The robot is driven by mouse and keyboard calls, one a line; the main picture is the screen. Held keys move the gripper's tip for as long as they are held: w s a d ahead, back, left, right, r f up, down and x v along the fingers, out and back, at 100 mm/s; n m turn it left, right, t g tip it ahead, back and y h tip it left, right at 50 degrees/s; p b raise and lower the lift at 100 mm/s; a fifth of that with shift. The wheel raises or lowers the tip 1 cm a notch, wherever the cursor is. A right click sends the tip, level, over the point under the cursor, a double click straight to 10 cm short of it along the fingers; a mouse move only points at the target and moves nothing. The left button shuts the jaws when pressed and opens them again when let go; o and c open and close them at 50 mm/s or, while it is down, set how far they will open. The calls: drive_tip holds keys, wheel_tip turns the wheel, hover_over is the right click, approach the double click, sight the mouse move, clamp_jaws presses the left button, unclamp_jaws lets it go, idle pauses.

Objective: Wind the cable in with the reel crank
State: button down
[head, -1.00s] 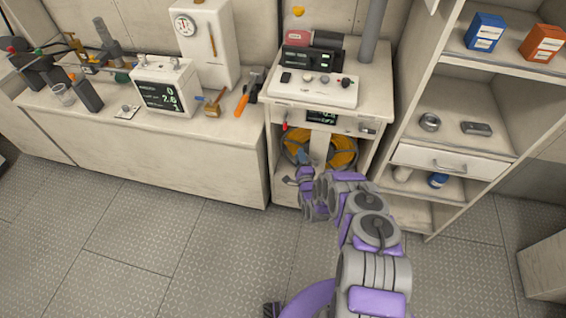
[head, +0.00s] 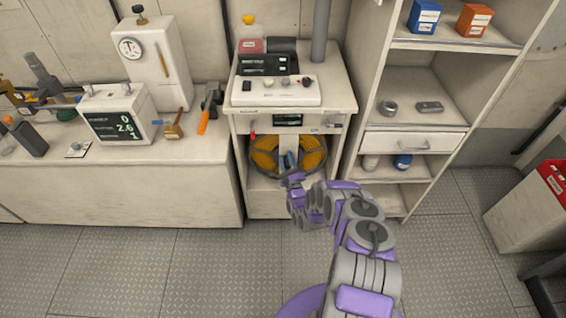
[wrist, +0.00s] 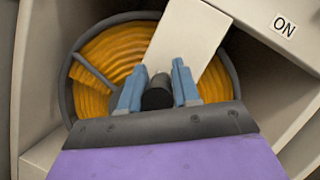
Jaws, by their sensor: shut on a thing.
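The cable reel (head: 264,160) sits in the open bay of the narrow cabinet, wound with orange cable (wrist: 105,60) inside a dark round rim. It also shows in the wrist view (wrist: 64,92). A pale flat bar (wrist: 192,40) crosses the reel's face. My gripper (head: 288,163) is in front of the reel. In the wrist view my gripper (wrist: 157,85) has its two blue fingers on either side of a dark round crank knob (wrist: 157,95), shut on it. The lower part of the reel is hidden behind my wrist.
A control box (head: 277,92) with knobs stands on the cabinet, above a small display (head: 288,120). A red lever (head: 252,134) is at the bay's upper left. Shelves (head: 411,143) stand close on the right. The floor (head: 200,275) is clear at the left.

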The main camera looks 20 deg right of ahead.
drive_tip(key=shift+s+d+f+m, duration=0.15)
drive_tip(key=shift+d+f+m, duration=0.05)
drive_tip(key=shift+d+m, duration=0.25)
drive_tip(key=c, duration=1.2)
unclamp_jaws()
drive_tip(key=shift+o, duration=0.7)
drive_tip(key=shift+f, duration=0.1)
drive_tip(key=shift+o, duration=0.8)
